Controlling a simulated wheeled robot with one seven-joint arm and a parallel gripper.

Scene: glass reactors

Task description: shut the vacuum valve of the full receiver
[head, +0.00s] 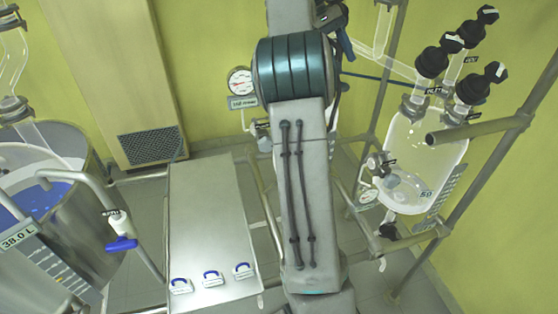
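A glass receiver (398,160) hangs in a pipe frame at the right, with clear liquid low in it. Three black-knobbed valves top it: a left one (432,62), a rear one (472,34) and a right one (472,88). Each has a small tag; I cannot read surely which is the vacuum valve, nor tell whether any is open or shut. A smaller valve (378,164) sits on the vessel's left side. My arm crosses the middle of the view and hides what lies behind it. I cannot make out my gripper's fingers.
A steel vessel (95,262) with blue liquid and a blue-handled valve (121,243) stands left. A wall gauge (240,81) is behind my arm. Frame pipes (480,130) pass in front of the receiver.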

